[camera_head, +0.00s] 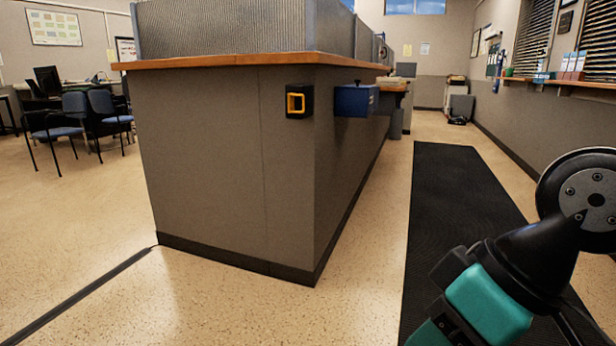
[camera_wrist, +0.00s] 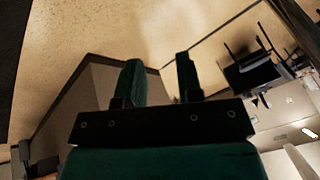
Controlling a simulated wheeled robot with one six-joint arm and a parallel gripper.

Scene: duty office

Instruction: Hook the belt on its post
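A small black box with a yellow square frame on its face (camera_head: 298,101) is fixed high on the end panel of the grey counter, near its right corner. It may be the belt's housing, but I cannot tell. No stretched belt and no post can be made out in either view. My gripper (camera_wrist: 158,78) shows in the wrist view with two green fingers standing apart and nothing between them. In the head view, my teal and black arm is at the lower right, well apart from the black box; the fingertips cannot be made out there.
The grey counter (camera_head: 215,160) with a wooden top stands in the middle. A blue box (camera_head: 355,101) juts from its right side. A black mat (camera_head: 455,215) runs along the right aisle. A dark floor strip (camera_head: 85,294) crosses the lower left. Blue chairs (camera_head: 75,108) stand at left.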

